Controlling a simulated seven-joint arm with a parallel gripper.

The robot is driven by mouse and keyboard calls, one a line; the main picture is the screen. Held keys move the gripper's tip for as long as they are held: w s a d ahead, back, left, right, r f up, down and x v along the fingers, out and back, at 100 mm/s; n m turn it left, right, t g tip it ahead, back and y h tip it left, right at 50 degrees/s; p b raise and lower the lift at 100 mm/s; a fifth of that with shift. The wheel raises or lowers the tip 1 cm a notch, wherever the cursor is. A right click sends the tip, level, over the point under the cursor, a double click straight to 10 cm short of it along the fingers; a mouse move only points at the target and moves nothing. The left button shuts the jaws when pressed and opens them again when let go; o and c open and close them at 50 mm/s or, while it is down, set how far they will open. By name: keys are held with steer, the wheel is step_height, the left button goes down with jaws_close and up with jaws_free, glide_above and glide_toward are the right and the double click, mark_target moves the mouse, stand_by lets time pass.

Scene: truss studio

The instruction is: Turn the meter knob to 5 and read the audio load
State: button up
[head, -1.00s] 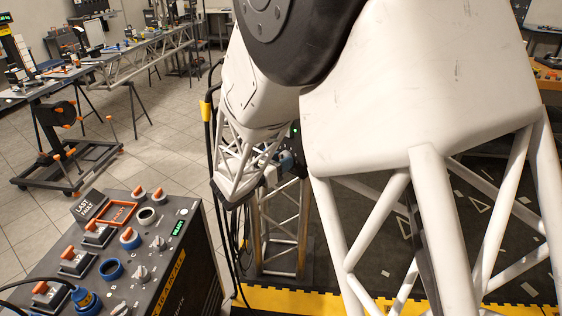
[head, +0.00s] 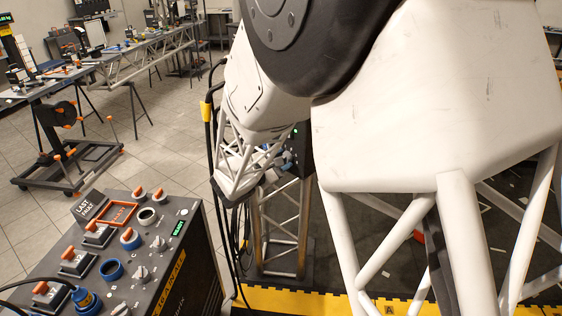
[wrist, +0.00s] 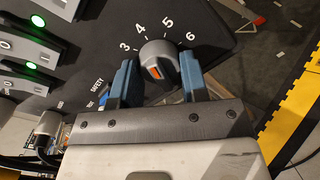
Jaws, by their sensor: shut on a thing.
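In the wrist view, the grey meter knob (wrist: 163,54) sits on a black panel (wrist: 95,25), with white numbers 3, 4, 5 and 6 in an arc beyond it. It has an orange mark on the side facing the camera; I cannot tell which number it points to. My gripper (wrist: 158,64) has one blue finger on each side of the knob and is shut on it. In the head view, my gripper (head: 284,158) is small and partly hidden by my arm, at a dark box (head: 299,148) on a truss stand. No audio load reading is legible.
Green lamps (wrist: 30,65) glow on modules left of the knob. In the head view, a console (head: 140,240) with knobs and switches stands at lower left. Black cables (head: 211,130) hang beside the truss stand (head: 281,225). Tables stand at the back left.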

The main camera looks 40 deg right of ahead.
steer(key=m, duration=0.6)
steer(key=shift+r+m, duration=0.15)
steer(key=shift+m, duration=0.25)
stand_by(0.3)
steer(key=o, duration=0.9)
steer(key=shift+a, duration=0.1)
steer(key=shift+s+a+r, duration=0.1)
steer(key=shift+s+a, duration=0.1)
steer(key=shift+a, duration=1.05)
steer(key=shift+s+a+r, duration=0.1)
steer(key=shift+s+a, duration=0.1)
steer(key=shift+a, duration=1.05)
steer(key=shift+s+a+r, duration=0.1)
steer(key=shift+s+a, duration=0.1)
steer(key=shift+a, duration=1.05)
